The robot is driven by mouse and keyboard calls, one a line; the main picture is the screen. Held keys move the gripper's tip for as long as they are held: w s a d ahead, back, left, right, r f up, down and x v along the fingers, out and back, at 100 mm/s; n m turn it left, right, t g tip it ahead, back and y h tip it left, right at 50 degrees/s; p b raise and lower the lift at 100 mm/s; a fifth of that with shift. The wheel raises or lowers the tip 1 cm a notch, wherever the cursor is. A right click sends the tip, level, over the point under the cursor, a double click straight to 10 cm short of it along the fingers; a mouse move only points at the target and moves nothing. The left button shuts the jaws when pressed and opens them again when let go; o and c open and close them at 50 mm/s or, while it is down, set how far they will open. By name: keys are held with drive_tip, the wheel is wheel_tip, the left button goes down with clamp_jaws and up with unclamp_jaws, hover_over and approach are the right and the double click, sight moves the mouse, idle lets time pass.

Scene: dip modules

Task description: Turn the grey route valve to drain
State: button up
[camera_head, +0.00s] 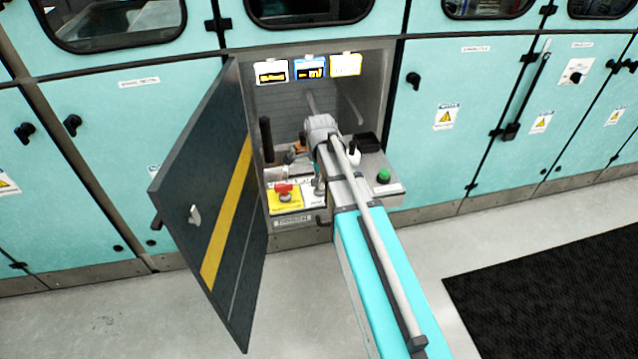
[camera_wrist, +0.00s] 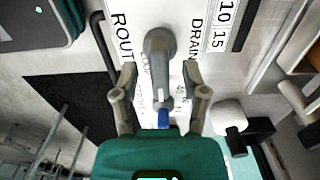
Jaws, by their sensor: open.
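The grey route valve (camera_wrist: 158,52) shows in the wrist view as a rounded grey lever over a white plate. The plate carries the partly hidden words ROUTE (camera_wrist: 122,35) and DRAIN (camera_wrist: 196,38). The lever runs down the picture between the fingers of my gripper (camera_wrist: 160,76), with a blue piece (camera_wrist: 163,118) at its lower end. My gripper is open, one finger on each side of the lever, with gaps showing. In the head view my arm hides much of this area, and I cannot clearly make out the valve there.
A dark door (camera_head: 215,215) with a yellow stripe stands open left of the recess. Inside are a red knob (camera_head: 283,189) on a yellow plate, a green button (camera_head: 383,176) and several lit displays (camera_head: 309,69). A dark bar handle (camera_wrist: 100,45) shows in the wrist view.

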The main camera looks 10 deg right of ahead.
drive_tip(key=shift+f, duration=0.15)
clamp_jaws()
idle(0.4)
drive_tip(key=shift+n, duration=0.4)
drive_tip(key=n, duration=0.3)
drive_tip(key=shift+n, duration=0.3)
drive_tip(key=n, duration=1.3)
drive_tip(key=shift+n, duration=0.3)
